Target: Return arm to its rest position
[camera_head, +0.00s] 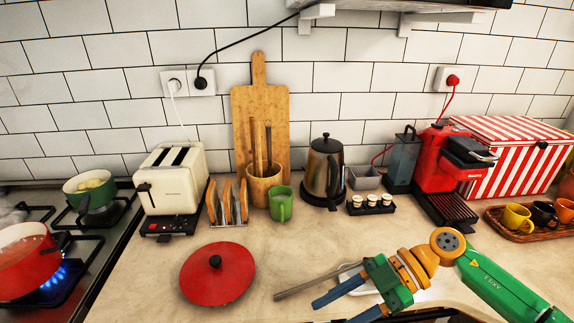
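My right arm (505,285), green with orange and yellow joints, reaches in from the right. My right gripper (334,312) has two blue fingers spread apart, pointing left and down over the counter near the front edge. Nothing shows between them. My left gripper and arm are not in view.
A grey handle (310,284) and a partly hidden white dish (350,271) lie just behind my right gripper. A red lid (217,274) lies to the left. A red pot (26,262) sits by a lit blue burner. A kettle (324,172) and red coffee machine (436,160) stand behind.

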